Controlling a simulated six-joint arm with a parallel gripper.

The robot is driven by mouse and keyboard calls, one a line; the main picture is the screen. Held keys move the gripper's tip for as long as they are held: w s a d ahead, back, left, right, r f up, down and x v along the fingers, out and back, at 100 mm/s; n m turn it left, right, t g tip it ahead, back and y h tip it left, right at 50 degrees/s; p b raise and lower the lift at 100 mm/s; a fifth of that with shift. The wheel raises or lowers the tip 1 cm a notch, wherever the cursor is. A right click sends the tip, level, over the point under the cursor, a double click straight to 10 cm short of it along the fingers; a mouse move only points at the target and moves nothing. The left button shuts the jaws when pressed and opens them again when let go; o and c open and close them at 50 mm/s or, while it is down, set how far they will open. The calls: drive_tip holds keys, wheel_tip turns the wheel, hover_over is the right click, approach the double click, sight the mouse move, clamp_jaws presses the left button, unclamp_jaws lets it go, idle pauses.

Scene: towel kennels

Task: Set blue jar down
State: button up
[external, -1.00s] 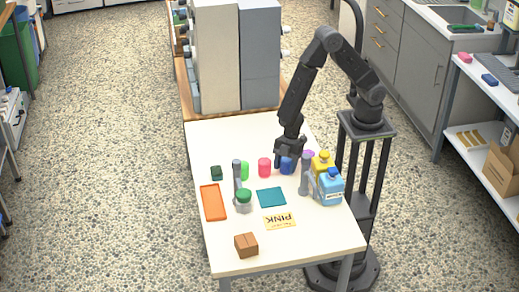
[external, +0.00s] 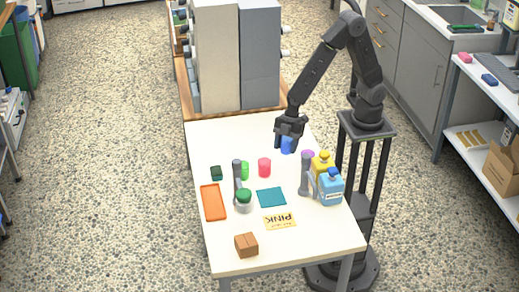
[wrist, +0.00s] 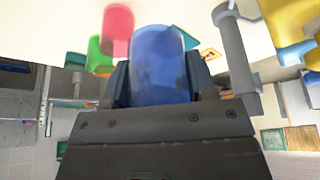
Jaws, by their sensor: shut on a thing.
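The blue jar (external: 287,145) is held in my gripper (external: 288,138) toward the back right of the white table. It also shows in the wrist view (wrist: 160,68), upright between the jaws (wrist: 160,90). In the external view the jar appears raised above the table top, though its exact height is hard to tell. The gripper fingers hide part of its upper end.
Near the jar stand a red jar (external: 264,167), a green jar (external: 244,170), a grey post (external: 305,175), a yellow bottle (external: 322,163) and a blue bottle (external: 331,188). A teal cloth (external: 271,197) and orange tray (external: 213,202) lie nearer the front. The table's back left is clear.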

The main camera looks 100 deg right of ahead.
drive_tip(key=w+a+r, duration=0.2)
drive_tip(key=w+a, duration=0.6)
drive_tip(key=a, duration=0.4)
hover_over(268, 201)
drive_tip(key=s+d, duration=0.1)
wheel_tip(268, 201, down, 6)
drive_tip(key=shift+d+f, duration=0.1)
drive_tip(key=shift+f, duration=2.05)
drive_tip(key=shift+f, duration=0.1)
drive_tip(key=o, duration=0.9)
